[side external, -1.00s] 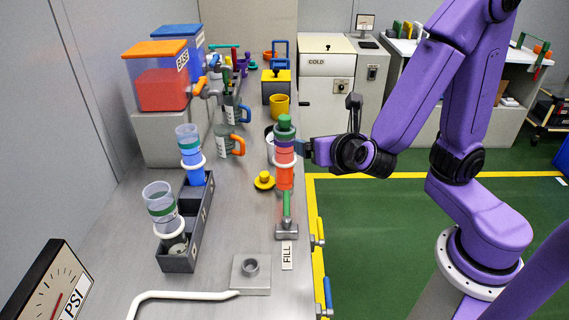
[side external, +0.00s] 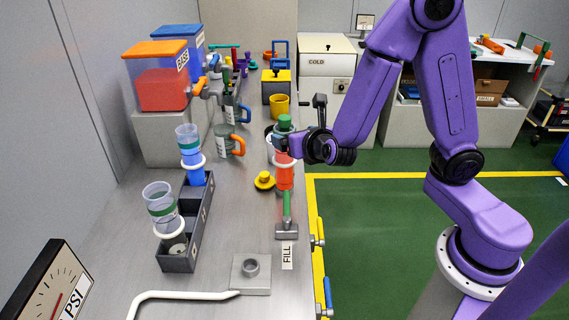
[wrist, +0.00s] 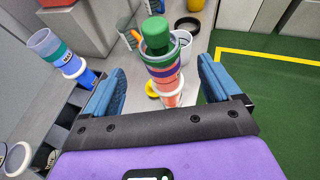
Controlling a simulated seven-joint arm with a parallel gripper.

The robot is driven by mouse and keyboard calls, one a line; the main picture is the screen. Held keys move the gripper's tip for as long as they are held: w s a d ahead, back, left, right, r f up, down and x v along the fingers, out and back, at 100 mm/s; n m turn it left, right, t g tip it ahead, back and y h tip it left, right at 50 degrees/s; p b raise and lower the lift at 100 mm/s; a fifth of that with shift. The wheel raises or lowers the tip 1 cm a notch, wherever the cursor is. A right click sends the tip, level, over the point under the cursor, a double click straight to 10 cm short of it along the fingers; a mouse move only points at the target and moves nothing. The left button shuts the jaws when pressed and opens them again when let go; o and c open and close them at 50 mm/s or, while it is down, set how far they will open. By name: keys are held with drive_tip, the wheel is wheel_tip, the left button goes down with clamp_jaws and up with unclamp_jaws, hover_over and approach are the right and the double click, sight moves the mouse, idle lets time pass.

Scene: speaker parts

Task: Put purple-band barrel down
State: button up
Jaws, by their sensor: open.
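The purple-band barrel (side external: 285,178) stands upright on the bench, with a green cap, red contents and a white collar. Its purple band is hidden behind my gripper (side external: 288,145) in the side view. In the wrist view the barrel (wrist: 164,72) shows its green cap and purple band between the two blue finger pads. My gripper (wrist: 160,82) is open, with a gap visible on both sides of the barrel. How deep the barrel sits between the fingers is hard to tell.
A dark rack (side external: 185,240) holds a blue-filled barrel (side external: 190,150) and a clear green-band barrel (side external: 160,205). A green-handled tool (side external: 287,207) stands before the purple-band barrel, near the FILL label (side external: 288,256). A yellow cap (side external: 264,181) lies just left. A grey block (side external: 251,274) sits nearer.

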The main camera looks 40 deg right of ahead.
sight(284, 131)
drive_tip(key=shift+x, duration=3.9)
drive_tip(key=shift+r, duration=0.15)
clamp_jaws()
drive_tip(key=shift+r, duration=0.1)
